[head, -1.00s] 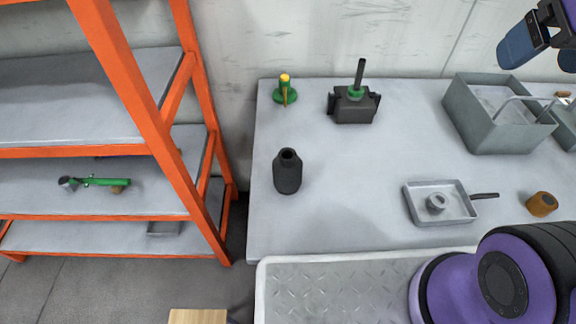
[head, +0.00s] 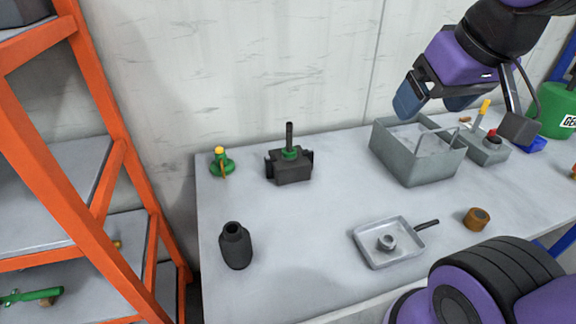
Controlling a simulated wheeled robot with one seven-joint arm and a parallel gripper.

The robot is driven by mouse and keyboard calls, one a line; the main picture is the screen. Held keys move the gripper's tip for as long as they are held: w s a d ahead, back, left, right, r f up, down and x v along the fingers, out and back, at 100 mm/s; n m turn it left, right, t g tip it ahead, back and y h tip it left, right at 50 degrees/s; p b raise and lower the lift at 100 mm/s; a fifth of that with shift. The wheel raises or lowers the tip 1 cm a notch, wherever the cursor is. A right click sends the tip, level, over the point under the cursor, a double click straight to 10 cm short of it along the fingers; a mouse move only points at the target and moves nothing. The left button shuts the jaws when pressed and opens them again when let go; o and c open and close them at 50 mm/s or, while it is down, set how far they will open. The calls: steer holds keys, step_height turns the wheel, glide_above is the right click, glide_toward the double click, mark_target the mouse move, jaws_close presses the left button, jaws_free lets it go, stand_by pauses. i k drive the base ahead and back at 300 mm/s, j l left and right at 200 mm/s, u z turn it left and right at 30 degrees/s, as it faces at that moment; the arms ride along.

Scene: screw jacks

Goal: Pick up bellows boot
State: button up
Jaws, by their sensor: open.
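The bellows boot is most likely the black, bottle-shaped hollow piece (head: 236,247). It stands upright at the front left of the grey table (head: 310,225), with its open neck upward. My gripper (head: 428,108) is at the upper right, raised above the grey open-topped bin (head: 420,160). Its blue-tipped fingers are apart with nothing visible between them. It is well to the right of the black piece and higher, not touching it.
A black block with a threaded rod (head: 290,165) and a small green jack (head: 221,162) stand behind. A shallow pan with a ring (head: 378,255) and a brown cylinder (head: 477,218) lie to the right. An orange shelf rack (head: 88,215) stands left. Table around the black piece is clear.

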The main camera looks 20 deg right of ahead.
mark_target(235, 242)
steer(key=k+j+z, duration=0.1)
steer(key=k, duration=0.15)
steer(key=k+l+u, duration=0.1)
steer(key=u, duration=1.65)
